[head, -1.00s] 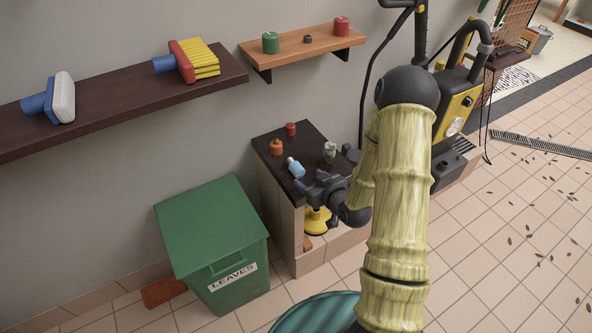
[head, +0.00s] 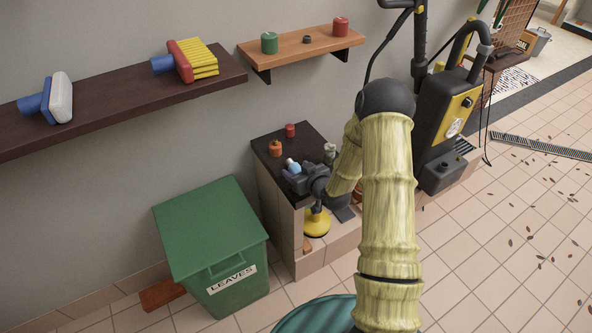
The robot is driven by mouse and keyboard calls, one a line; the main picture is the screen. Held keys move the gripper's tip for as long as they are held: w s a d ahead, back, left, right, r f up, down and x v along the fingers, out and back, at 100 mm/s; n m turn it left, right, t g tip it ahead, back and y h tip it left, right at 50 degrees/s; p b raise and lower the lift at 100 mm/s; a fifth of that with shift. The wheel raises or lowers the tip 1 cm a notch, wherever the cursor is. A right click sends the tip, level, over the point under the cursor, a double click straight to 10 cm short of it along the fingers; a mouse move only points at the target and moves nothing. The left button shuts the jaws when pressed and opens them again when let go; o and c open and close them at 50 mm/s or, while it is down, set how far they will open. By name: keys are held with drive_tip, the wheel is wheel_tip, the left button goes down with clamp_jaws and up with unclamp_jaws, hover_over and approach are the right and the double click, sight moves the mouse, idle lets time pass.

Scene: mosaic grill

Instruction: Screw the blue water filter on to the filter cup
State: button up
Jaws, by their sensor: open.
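A light blue bottle-shaped piece (head: 293,164), which looks like the blue water filter, is on the dark counter top. My gripper (head: 292,172) is open over it, and the gripper body hides most of it. I cannot tell whether the fingers touch it. A small grey-green, partly clear piece (head: 330,150) stands to the right on the counter, next to my arm; it may be the filter cup, but it is too small to be sure.
An orange jar (head: 275,148) and a red jar (head: 290,130) stand behind my gripper on the counter (head: 265,142). A green leaves bin (head: 210,230) is at the left. A wooden shelf (head: 300,46) with small canisters hangs above. A pressure washer (head: 440,120) stands at the right.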

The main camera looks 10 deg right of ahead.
sight(296, 165)
drive_tip(key=shift+x, duration=0.9)
drive_tip(key=shift+s+a, duration=0.1)
drive_tip(key=c, duration=1.1)
drive_tip(key=shift+o, duration=0.2)
wheel_tip(296, 165, up, 10)
drive_tip(key=shift+r+p, duration=0.1)
drive_tip(key=shift+p, duration=0.85)
